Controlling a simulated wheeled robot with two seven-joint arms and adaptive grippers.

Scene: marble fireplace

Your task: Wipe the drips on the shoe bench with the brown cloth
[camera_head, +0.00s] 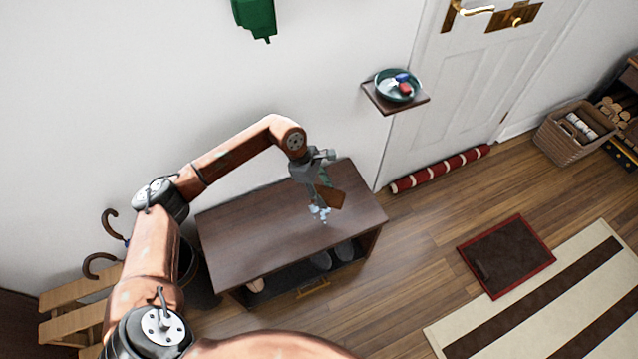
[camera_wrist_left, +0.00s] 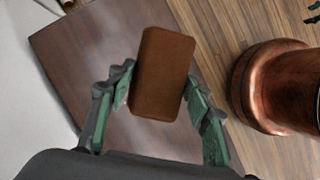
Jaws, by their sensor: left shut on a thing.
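The shoe bench (camera_head: 255,225) is dark brown wood with an open shelf below, standing against the wall. The drips (camera_head: 319,213) are a small cluster of pale bluish wet spots on its top, toward the right. My left gripper (camera_head: 322,183) is over the bench top, just above the drips. It is shut on the brown cloth (camera_head: 332,198), a folded, block-like piece that also shows between the fingers in the left wrist view (camera_wrist_left: 163,75). I cannot tell whether the cloth touches the bench. The drips are not clear in the wrist view. My right gripper is out of view.
A small wall shelf (camera_head: 420,102) with a teal bowl (camera_head: 397,93) is behind the bench on the right. Shoes (camera_head: 322,260) sit on the lower shelf. An umbrella stand (camera_head: 190,262) is left of the bench. Most of the bench top is clear.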

